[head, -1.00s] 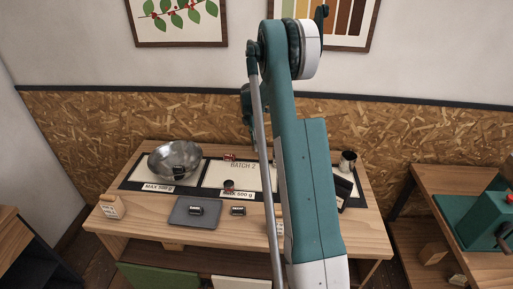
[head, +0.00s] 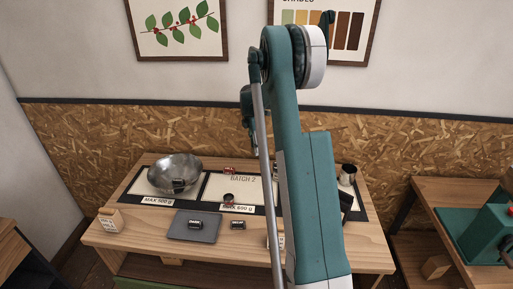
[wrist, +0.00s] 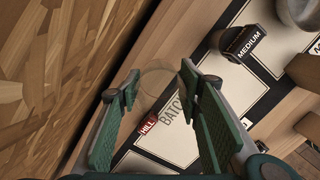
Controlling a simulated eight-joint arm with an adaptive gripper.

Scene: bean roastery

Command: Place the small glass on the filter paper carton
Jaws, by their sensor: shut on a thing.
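My gripper (wrist: 160,82) has its two green-padded fingers closed around a faint, clear round form, which looks like the small glass (wrist: 158,77); its edges are hard to see. It is held above the back of the table, beside the wood-chip wall. In the head view my gripper is mostly hidden behind my arm, and the glass cannot be made out. A pale tan box with a small label (head: 110,219) stands at the table's left end. I cannot tell whether it is the filter paper carton.
A steel bowl (head: 174,171) stands on the left mat. A small red item marked HILL (wrist: 148,124) lies by the BATCH 2 sheet. A black MEDIUM block (wrist: 242,45) is farther right. A dark grey tray (head: 193,229) is at the front.

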